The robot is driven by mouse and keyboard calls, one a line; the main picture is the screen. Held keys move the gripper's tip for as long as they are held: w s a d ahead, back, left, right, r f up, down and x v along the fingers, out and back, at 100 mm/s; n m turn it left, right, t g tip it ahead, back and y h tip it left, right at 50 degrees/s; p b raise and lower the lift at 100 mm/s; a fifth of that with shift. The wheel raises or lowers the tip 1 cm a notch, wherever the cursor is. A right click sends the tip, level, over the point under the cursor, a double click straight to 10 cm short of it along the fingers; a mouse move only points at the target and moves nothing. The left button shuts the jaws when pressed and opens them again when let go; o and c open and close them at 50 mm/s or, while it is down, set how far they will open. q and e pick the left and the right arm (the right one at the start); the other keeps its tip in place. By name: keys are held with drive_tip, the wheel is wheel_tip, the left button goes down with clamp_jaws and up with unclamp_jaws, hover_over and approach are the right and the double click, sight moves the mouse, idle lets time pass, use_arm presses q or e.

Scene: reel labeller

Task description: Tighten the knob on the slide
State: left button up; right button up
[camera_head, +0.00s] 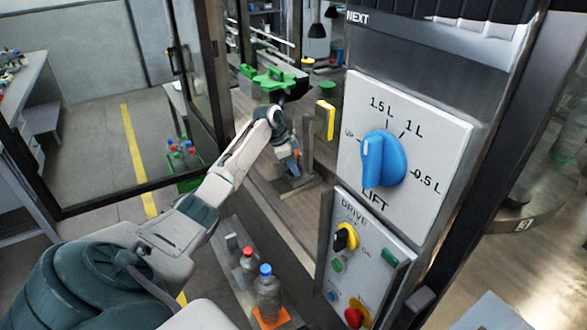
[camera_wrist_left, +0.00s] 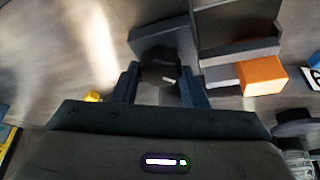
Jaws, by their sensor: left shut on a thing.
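The knob (camera_wrist_left: 160,72) on the slide is dark and sits between my left gripper's fingers in the left wrist view. My left gripper (camera_wrist_left: 160,85) is shut on it, with one finger on each side. In the head view my left gripper (camera_head: 289,158) points down at the slide's grey base (camera_head: 292,184), beside an orange piece. The knob itself is hidden there by the gripper. The orange block (camera_wrist_left: 262,75) lies right of the gripper in the wrist view, at the end of a grey bar. My right gripper is in neither view.
A green star-shaped wheel (camera_head: 274,80) stands just above my left wrist. A panel with a blue LIFT dial (camera_head: 384,160) and a DRIVE panel (camera_head: 366,262) stand to the right. A red-capped bottle (camera_head: 248,264) and a blue-capped bottle (camera_head: 267,294) stand below the arm.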

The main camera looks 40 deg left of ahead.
use_arm(q)
drive_tip(key=m+g+h+b, duration=0.1)
drive_tip(key=m+b, duration=0.1)
drive_tip(key=m, duration=0.1)
drive_tip(key=shift+w+f+m, duration=0.1)
drive_tip(key=shift+w+m, duration=0.05)
drive_tip(key=shift+m, duration=0.15)
drive_tip(key=shift+a+m+g+b, duration=0.1)
drive_tip(key=shift+m+g+b, duration=0.7)
drive_tip(key=shift+m, duration=0.9)
drive_tip(key=o, duration=0.7)
